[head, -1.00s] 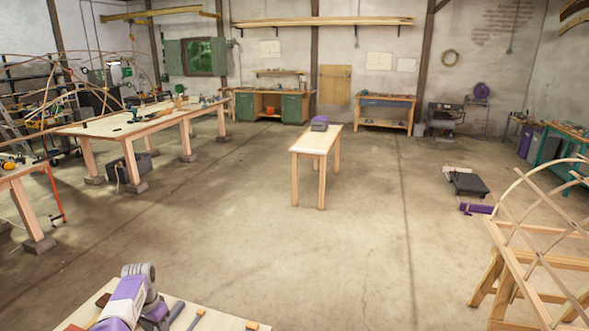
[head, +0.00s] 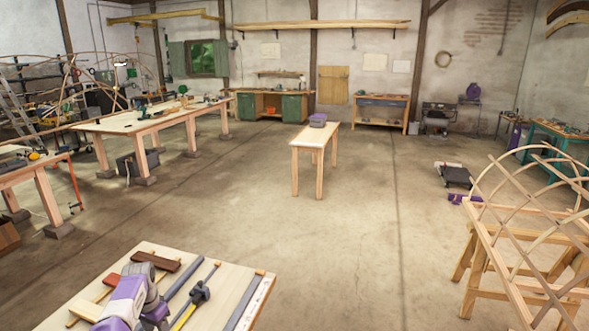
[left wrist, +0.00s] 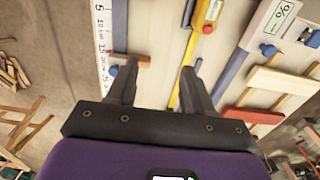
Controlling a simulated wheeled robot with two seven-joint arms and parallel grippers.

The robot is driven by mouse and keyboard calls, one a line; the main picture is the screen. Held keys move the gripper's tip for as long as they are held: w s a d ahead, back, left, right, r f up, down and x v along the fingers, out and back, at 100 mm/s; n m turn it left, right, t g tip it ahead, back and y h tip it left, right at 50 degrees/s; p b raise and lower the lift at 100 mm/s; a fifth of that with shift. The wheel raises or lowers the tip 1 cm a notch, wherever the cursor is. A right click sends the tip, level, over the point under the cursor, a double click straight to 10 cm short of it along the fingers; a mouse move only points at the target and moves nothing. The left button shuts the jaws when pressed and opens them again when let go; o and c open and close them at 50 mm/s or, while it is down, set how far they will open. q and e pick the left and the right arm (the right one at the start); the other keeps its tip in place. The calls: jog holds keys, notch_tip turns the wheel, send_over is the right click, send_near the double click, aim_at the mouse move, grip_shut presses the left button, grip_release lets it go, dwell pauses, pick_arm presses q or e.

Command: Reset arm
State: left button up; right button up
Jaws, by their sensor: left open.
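My left arm reaches in at the bottom left of the head view, over the near workbench (head: 225,262). My right gripper is in neither view.
A lattice of bent laths (head: 510,200) stands on trestles at right.

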pick_arm(q)
jog(key=s+d+f+n+h, duration=0.15)
jog(key=s+d+f, duration=0.35)
jog(key=d+f, duration=0.5)
jog(key=s+d+f+h, duration=0.2)
jog(key=s+d+f, duration=0.2)
jog(key=d+f, duration=0.55)
jog(key=s+d+f+n, duration=0.15)
jog(key=s+d, duration=0.35)
jog(key=s, duration=0.7)
jog(key=s+d+f+n, duration=0.1)
jog(key=s+d+n, duration=0.35)
jog(key=s, duration=0.85)
notch_tip(320, 180, down, 9)
jog(key=d+m+b, duration=0.1)
jog(key=b, duration=0.9)
jog(key=shift+w+d+f+t+h, duration=0.15)
jog(key=shift+w+d+t+h, duration=0.05)
jog(key=shift+w+t+h, duration=0.15)
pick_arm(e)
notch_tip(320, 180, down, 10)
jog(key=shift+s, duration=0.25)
